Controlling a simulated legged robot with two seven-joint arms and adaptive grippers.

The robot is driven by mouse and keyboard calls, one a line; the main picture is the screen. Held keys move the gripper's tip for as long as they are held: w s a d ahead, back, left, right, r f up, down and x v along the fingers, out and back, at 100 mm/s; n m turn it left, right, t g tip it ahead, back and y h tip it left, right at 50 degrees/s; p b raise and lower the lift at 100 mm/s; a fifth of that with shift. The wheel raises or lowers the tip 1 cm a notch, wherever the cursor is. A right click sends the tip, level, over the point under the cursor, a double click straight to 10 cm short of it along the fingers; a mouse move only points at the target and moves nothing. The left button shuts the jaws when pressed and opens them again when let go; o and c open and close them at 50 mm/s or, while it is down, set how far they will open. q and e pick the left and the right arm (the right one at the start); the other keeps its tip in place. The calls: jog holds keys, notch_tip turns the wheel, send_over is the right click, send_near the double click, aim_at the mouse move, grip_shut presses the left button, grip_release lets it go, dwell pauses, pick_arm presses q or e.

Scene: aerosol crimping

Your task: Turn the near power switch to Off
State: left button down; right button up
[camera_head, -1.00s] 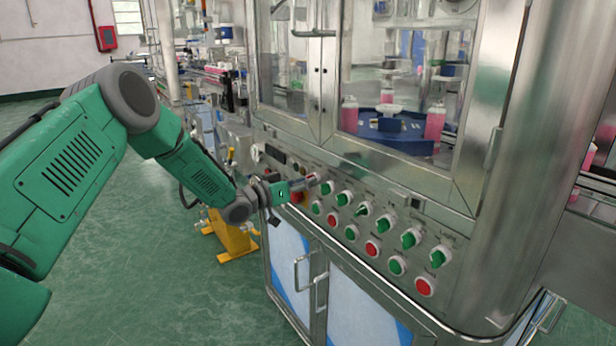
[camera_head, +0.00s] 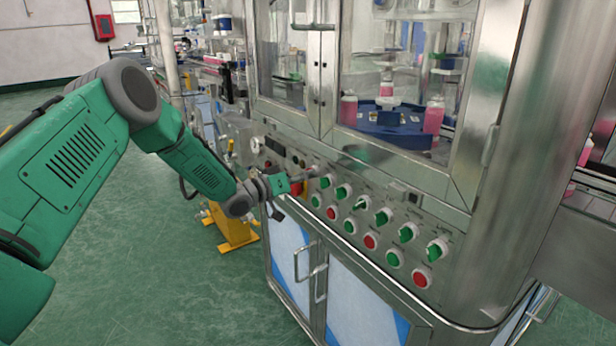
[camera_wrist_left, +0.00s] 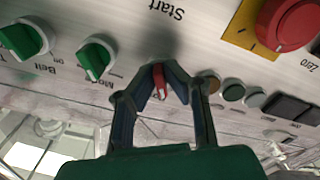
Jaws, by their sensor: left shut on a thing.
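The control panel of the steel machine holds a small red-handled switch (camera_wrist_left: 158,80), seen in the left wrist view between my fingers; its label is hidden. My left gripper (camera_wrist_left: 160,82) is shut on this red switch, with a finger on each side of the handle. In the head view my left gripper (camera_head: 308,174) reaches the panel's upper row from the left, and the switch there is hidden by the fingers. The wrist view is upside down, and the handle looks near upright or slightly tilted. My right gripper is not in view.
Green knobs (camera_wrist_left: 97,57) sit beside the red switch. A big red button (camera_wrist_left: 290,22) on a yellow plate (camera_wrist_left: 243,32) is close by. Several red and green buttons (camera_head: 370,241) line the lower row. Cabinet doors with handles (camera_head: 319,284) are below.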

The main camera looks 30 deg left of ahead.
pick_arm(q)
jog(key=c, duration=1.7)
grip_release()
jog(key=shift+w+a+r, duration=0.1)
jog(key=shift+a+r, duration=0.1)
jog(key=shift+f, duration=0.15)
jog(key=shift+a, duration=0.1)
jog(key=v, duration=1.2)
jog(key=shift+f, duration=0.15)
